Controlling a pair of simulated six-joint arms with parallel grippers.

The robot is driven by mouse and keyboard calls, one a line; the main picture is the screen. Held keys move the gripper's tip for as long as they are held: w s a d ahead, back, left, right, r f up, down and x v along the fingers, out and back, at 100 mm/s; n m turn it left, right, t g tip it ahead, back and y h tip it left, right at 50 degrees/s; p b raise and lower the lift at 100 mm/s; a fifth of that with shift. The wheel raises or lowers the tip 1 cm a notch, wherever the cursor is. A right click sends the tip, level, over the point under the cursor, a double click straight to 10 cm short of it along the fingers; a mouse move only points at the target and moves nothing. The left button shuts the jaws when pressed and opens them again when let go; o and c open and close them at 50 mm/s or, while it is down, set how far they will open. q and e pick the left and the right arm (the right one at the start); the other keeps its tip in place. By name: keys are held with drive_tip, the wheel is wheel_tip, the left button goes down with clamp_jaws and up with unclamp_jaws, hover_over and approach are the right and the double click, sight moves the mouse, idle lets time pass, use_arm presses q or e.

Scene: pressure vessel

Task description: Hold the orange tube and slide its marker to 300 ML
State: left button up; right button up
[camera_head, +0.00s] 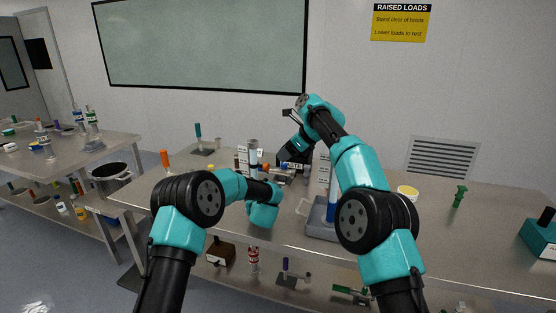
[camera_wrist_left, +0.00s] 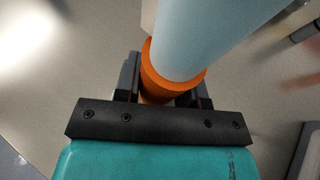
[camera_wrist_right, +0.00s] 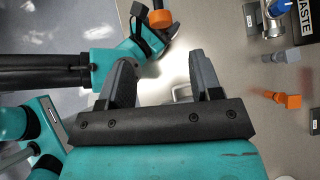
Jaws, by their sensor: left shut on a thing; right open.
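In the left wrist view my left gripper (camera_wrist_left: 165,92) is shut on the orange collar of the orange tube (camera_wrist_left: 172,72). The tube's pale blue-grey body rises out of the collar toward the upper right. No scale or marker position can be read in that view. In the right wrist view an orange part (camera_wrist_right: 160,18) shows at the top edge beside the left gripper. My right gripper (camera_wrist_right: 165,68) is open, with nothing between its fingers. In the head view the right gripper (camera_head: 292,153) hangs over the bench, partly behind its own arm.
In the head view a grey tray (camera_head: 320,231) stands on the bench by my right arm. A white-and-yellow tub (camera_head: 407,191) and a green item (camera_head: 460,195) are at right. An orange-topped item (camera_head: 164,158) stands at left. A WASTE label (camera_wrist_right: 303,15) shows in the right wrist view.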

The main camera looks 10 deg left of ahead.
drive_tip(key=shift+v, duration=1.15)
use_arm(q)
drive_tip(key=o, duration=1.1)
drive_tip(key=v, duration=1.2)
drive_tip(key=shift+r, duration=0.1)
